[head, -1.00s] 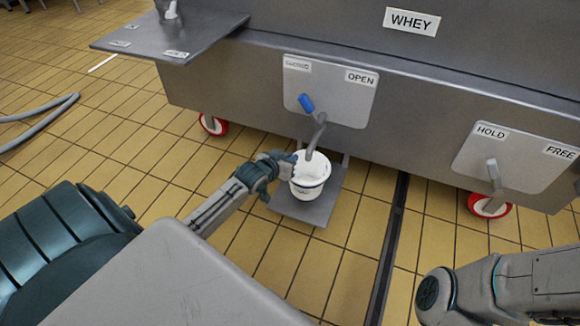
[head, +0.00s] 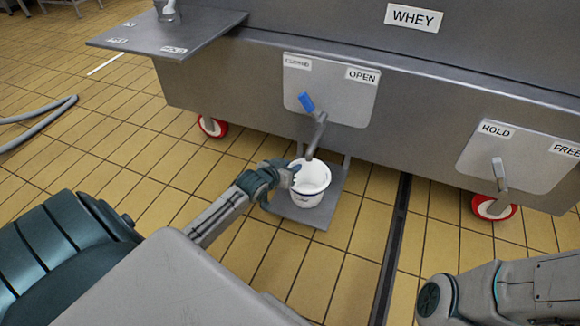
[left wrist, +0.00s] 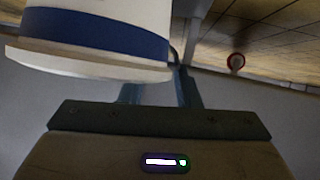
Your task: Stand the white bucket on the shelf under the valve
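The white bucket (head: 315,196) is upright at the grey shelf (head: 328,213), below the valve's spout (head: 316,136); I see no clear gap under it. The valve's blue handle (head: 306,102) is above. My left gripper (head: 294,175) is at the bucket's left rim, its fingers overlapping it. In the left wrist view the bucket (left wrist: 95,18) with its blue band fills the upper left. The gripper's fingers (left wrist: 160,92) are apart there, but the bucket hides part of them, so their hold is unclear. My right gripper is out of view.
Red-rimmed wheels (head: 212,127) stand under the vat. A side table (head: 170,32) juts out at upper left. A hose (head: 40,122) lies on the floor at left.

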